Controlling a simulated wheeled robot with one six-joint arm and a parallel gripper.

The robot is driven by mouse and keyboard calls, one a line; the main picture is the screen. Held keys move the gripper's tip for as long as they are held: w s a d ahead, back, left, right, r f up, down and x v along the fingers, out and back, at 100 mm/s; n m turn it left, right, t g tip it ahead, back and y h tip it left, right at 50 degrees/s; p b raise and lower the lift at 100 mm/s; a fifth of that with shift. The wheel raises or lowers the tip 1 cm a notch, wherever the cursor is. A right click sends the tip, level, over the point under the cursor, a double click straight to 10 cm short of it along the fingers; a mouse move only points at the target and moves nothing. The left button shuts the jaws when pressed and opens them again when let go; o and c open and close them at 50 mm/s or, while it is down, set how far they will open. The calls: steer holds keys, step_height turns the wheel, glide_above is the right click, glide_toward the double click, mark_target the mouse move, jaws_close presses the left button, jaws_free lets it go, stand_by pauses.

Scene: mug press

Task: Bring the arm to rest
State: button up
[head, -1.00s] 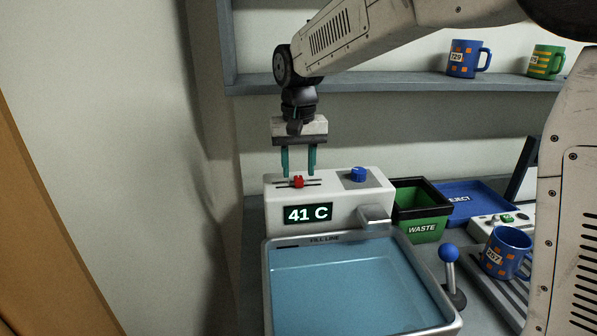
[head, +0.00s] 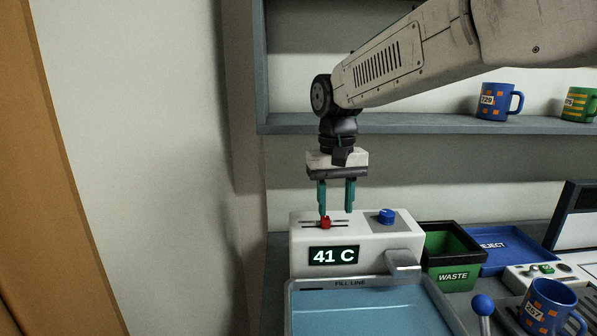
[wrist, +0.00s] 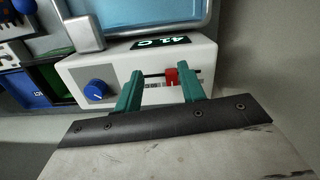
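My gripper (head: 337,212) hangs over the white dispenser box (head: 300,243), its two teal fingers pointing down and spread apart. It also shows in the wrist view (wrist: 158,90). The red slider (head: 326,222) sits in a slot on top of the box. In the head view it is by the left fingertip; in the wrist view it shows between the fingers, nearer the right one. I cannot tell whether a finger touches it. Nothing is held. The display (head: 334,255) reads 41 C.
A blue knob (head: 386,216) and a spout are on the box. A water basin (head: 362,312) stands in front. Right are the green WASTE bin (head: 452,276), blue REJECT tray (head: 500,242), blue-ball lever (head: 483,305) and a blue mug (head: 548,307). Mugs stand on the shelf (head: 400,124) behind.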

steer(key=s+d+f, duration=0.1)
steer(key=s+d, duration=0.4)
steer(key=s, duration=0.4)
steer(key=s+d+f+t, duration=0.1)
steer(key=s+d, duration=0.5)
steer(key=s, duration=0.4)
steer(key=s+d+f+m+t, duration=0.1)
steer(key=s+d, duration=0.4)
steer(key=s, duration=0.5)
steer(key=shift+d+f, duration=0.15)
stand_by(1.0)
